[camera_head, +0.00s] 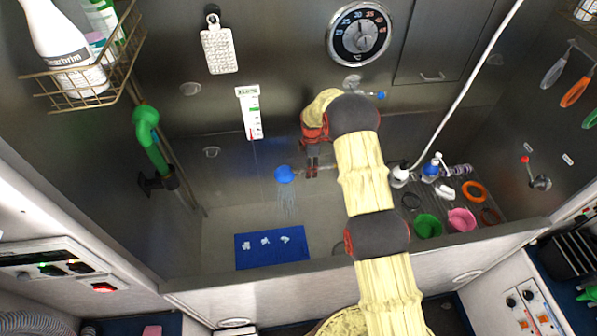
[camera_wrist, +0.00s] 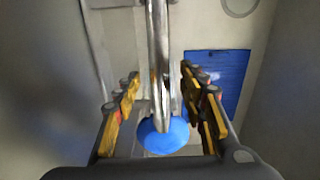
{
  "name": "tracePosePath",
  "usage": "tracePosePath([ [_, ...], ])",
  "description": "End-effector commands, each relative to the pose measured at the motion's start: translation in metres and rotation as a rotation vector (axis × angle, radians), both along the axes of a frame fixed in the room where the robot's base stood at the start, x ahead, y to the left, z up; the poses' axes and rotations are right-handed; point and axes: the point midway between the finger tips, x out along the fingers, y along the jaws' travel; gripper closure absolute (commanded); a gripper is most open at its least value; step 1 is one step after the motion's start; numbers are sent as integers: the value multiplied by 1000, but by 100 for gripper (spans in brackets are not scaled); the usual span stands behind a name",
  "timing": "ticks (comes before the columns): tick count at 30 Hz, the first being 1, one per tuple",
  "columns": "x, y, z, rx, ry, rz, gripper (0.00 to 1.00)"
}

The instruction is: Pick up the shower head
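The shower head is a blue round disc (camera_head: 284,174) with water streaming down from it, and a metal handle running right from it. It hangs in the tub, left of my gripper (camera_head: 312,172). In the wrist view the blue disc (camera_wrist: 164,138) lies low between the fingers, and its shiny handle (camera_wrist: 158,45) runs up the middle of the view. My gripper (camera_wrist: 160,78) is open there, with a finger on each side of the handle and a visible gap on both sides. The far end of the handle is partly hidden by my arm in the head view.
A blue mat (camera_head: 272,262) with small white pieces lies on the tub floor. A green pipe (camera_head: 148,135) and wire basket (camera_head: 100,95) are on the left wall. Bottles (camera_head: 399,176), a green cup (camera_head: 428,226) and rings (camera_head: 474,191) stand on the right rack.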

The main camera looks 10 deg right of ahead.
Motion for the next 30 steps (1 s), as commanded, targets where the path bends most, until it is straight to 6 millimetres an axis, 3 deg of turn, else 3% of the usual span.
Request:
tracePosePath([
  [21,0,0,0,0,0,0,100],
  [30,0,0,1,0,-1,0,100],
])
